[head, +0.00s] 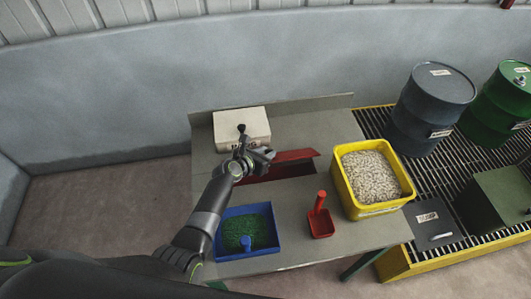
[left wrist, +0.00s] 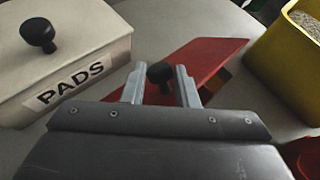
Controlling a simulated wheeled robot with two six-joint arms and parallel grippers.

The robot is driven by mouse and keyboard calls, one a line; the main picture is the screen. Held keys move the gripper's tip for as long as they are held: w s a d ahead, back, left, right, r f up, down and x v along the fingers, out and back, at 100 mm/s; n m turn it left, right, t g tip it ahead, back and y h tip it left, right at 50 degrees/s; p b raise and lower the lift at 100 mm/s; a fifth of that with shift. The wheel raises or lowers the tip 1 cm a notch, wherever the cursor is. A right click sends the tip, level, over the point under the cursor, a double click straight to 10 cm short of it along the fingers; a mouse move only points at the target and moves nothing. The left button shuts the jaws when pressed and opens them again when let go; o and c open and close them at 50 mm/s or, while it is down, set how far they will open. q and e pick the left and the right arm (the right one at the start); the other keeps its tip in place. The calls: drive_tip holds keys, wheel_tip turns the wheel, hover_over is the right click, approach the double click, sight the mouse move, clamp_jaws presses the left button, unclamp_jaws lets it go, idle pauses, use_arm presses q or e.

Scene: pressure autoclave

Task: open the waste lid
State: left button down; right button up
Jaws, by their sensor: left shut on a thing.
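A flat red lid (head: 296,155) is at the middle of the table, beyond a dark red opening or box part (head: 258,174). It looks tilted, with a dark gap beside it; how far it stands open I cannot tell. No waste label shows. The red lid also shows in the left wrist view (left wrist: 215,56), where a black knob (left wrist: 160,73) stands in front of it. My left gripper (head: 266,154) is shut on this knob, with its fingers (left wrist: 160,88) on either side. My right gripper is not in view.
A cream PADS box (head: 225,122) with a black knob stands just behind left. A blue tray (head: 228,226) of green grains, a red scoop (head: 320,222) and a yellow bin (head: 347,186) of pale pellets are near. Drums (head: 430,105) stand on a grating at right.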

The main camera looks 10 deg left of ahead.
use_arm(q)
drive_tip(key=c, duration=1.5)
unclamp_jaws()
drive_tip(key=shift+w+a+r, duration=0.1)
drive_tip(key=shift+w+r, duration=0.1)
drive_tip(key=o, duration=0.4)
drive_tip(key=shift+a+f, duration=0.1)
drive_tip(key=shift+f, duration=0.1)
drive_tip(key=shift+c, duration=0.2)
drive_tip(key=shift+s, duration=0.1)
drive_tip(key=shift+s+a+r, duration=0.1)
drive_tip(key=shift+s+r, duration=0.15)
drive_tip(key=shift+s, duration=0.15)
drive_tip(key=p+v, duration=0.1)
drive_tip(key=v, duration=1.5)
drive_tip(key=shift+s+a+r, duration=0.1)
drive_tip(key=shift+a+r, duration=0.05)
